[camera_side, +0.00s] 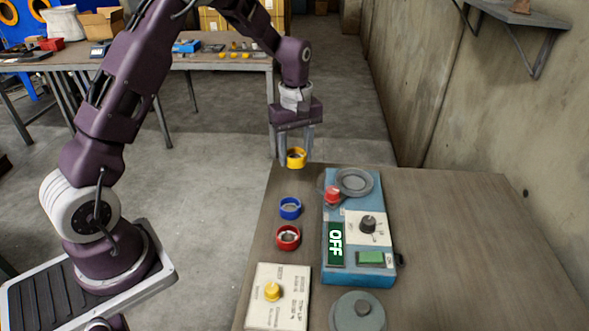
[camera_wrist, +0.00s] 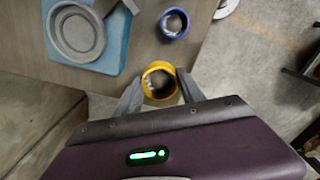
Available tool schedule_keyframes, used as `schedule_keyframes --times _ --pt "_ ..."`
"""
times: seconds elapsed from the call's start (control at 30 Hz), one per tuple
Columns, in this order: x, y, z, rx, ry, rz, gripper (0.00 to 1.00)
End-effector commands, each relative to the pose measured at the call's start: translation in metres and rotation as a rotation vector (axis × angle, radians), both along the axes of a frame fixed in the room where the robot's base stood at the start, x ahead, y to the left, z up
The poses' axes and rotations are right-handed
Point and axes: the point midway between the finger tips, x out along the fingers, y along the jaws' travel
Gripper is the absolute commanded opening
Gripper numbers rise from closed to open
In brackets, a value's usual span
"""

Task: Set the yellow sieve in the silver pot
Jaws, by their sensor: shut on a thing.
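The yellow sieve (camera_side: 296,164) is a small ring held between the fingertips of my gripper (camera_side: 295,152), at the far left corner of the table. In the wrist view the sieve (camera_wrist: 148,92) sits between both fingers (camera_wrist: 158,88), its open top facing the camera. The silver pot (camera_side: 354,183) looks like the grey round dish on the back end of the blue machine, to the right of the sieve. It also shows at the upper left of the wrist view (camera_wrist: 58,40), empty inside. The sieve is apart from it.
A blue ring (camera_side: 290,208) and a red ring (camera_side: 288,238) stand left of the blue machine (camera_side: 331,278), which has a red button (camera_side: 333,195) and an OFF sign. A card with a yellow knob (camera_side: 272,291) and a grey lidded round (camera_side: 358,313) lie in front. The table's right side is clear.

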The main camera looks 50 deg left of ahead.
Motion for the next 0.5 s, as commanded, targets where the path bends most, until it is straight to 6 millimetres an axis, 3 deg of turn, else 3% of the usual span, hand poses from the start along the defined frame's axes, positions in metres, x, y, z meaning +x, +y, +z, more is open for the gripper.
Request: schedule_keyframes --times 0.17,0.3,0.4,0.5 --pt "0.037 -0.033 0.014 0.002 0.006 0.02 0.03" --pt "0.067 -0.077 0.022 0.002 0.005 0.017 0.03" --pt "0.079 -0.104 0.028 0.001 0.001 0.005 0.03" --pt "0.083 -0.119 0.03 0.001 0.0 -0.004 0.03"
